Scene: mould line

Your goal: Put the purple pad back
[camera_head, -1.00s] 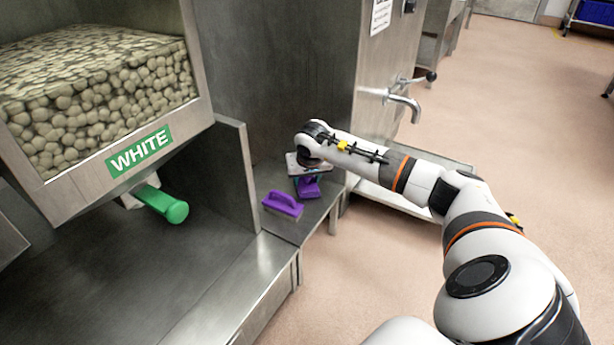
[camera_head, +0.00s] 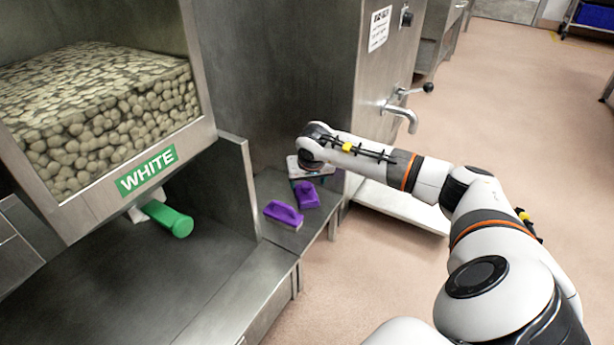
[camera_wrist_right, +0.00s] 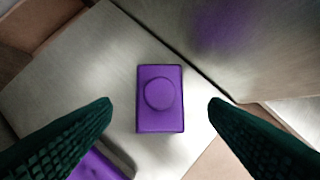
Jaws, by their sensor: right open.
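Two purple pieces stand on a steel ledge (camera_head: 262,186). The farther one (camera_head: 306,195) is a block with a round raised knob, right below my right gripper. The nearer one (camera_head: 283,214) has a bar-like handle and stands in front and to the left. I cannot tell which is meant as the pad. In the right wrist view, the knobbed block (camera_wrist_right: 160,122) lies between the open, dark green ribbed fingers of my right gripper (camera_wrist_right: 160,104), with gaps on both sides. The other purple piece (camera_wrist_right: 95,166) shows partly at the lower left. My left gripper is not in view.
A steel hopper labelled WHITE (camera_head: 148,172), full of pale lumps, and a green handle (camera_head: 170,218) are at the left. An upright steel plate (camera_head: 236,185) borders the ledge. A tap (camera_head: 401,112) and steel wall stand behind my arm. Floor at the right is clear.

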